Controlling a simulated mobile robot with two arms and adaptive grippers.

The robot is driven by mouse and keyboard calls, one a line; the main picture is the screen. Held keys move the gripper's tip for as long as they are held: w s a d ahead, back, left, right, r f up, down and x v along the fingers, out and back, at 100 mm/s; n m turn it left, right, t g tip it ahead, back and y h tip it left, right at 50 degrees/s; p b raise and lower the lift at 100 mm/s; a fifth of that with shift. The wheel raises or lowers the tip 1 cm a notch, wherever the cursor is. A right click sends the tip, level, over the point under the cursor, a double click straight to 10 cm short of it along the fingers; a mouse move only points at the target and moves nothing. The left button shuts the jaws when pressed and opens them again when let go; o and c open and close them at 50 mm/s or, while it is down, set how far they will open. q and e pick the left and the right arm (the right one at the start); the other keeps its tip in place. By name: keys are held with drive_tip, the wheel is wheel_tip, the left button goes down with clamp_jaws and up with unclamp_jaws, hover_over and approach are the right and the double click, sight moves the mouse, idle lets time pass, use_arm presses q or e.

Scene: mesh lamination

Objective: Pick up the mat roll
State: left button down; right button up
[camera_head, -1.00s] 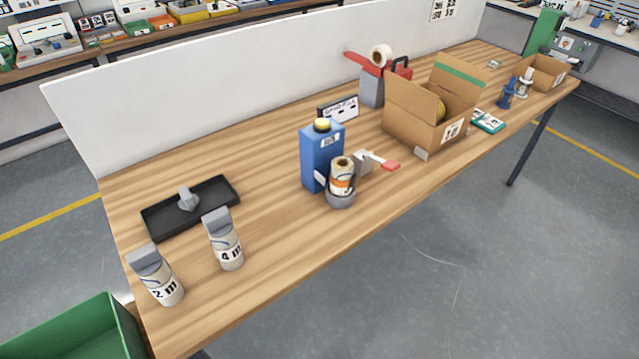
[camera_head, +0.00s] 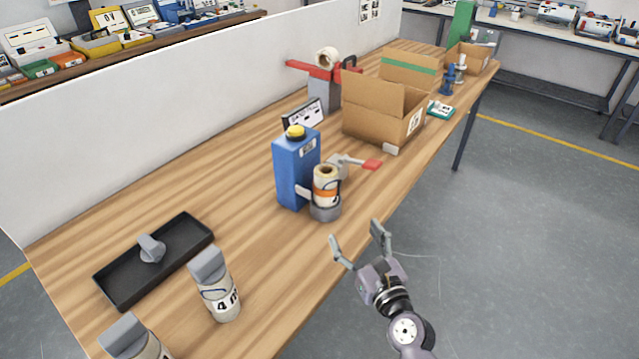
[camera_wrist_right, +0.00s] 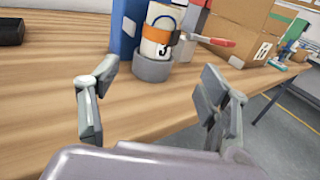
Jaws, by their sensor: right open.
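The mat roll, a cream cylinder with an orange band (camera_head: 326,186), stands upright in a grey round holder (camera_head: 325,209) in front of a blue canister. In the right wrist view the roll (camera_wrist_right: 157,32) stands ahead of the fingers, with the grey holder (camera_wrist_right: 152,68) around its foot. My right gripper (camera_head: 355,243) is open and empty, in front of and slightly right of the roll, apart from it, near the table's front edge. In the right wrist view its fingers (camera_wrist_right: 152,95) are spread wide with bare table between them. My left gripper is not in view.
A blue canister (camera_head: 297,168) stands directly behind the roll. A clamp with a red handle (camera_head: 371,165) is just right of it. Two labelled cylinders (camera_head: 221,290) and a black tray (camera_head: 180,245) are at left. An open cardboard box (camera_head: 372,117) stands behind right.

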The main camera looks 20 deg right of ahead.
approach(330, 191)
drive_tip(key=w, duration=0.4)
drive_tip(key=w+p, duration=0.1)
drive_tip(key=w, duration=0.2)
drive_tip(key=shift+w+a+f, duration=0.1)
drive_tip(key=shift+a+f, duration=0.05)
drive_tip(key=shift+f, duration=0.1)
drive_tip(key=shift+w+r, duration=0.1)
drive_tip(key=shift+w, duration=0.3)
drive_tip(key=w, duration=0.2)
drive_tip(key=w+p, duration=0.1)
drive_tip(key=w, duration=0.1)
drive_tip(key=shift+w+a+r, duration=0.1)
drive_tip(key=shift+w+a, duration=0.15)
drive_tip(key=shift+w, duration=0.25)
drive_tip(key=shift+c, duration=0.9)
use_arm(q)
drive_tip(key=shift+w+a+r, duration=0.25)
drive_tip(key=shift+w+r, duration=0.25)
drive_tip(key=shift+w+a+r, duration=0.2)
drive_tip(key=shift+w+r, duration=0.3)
use_arm(e)
drive_tip(key=c, duration=1.2)
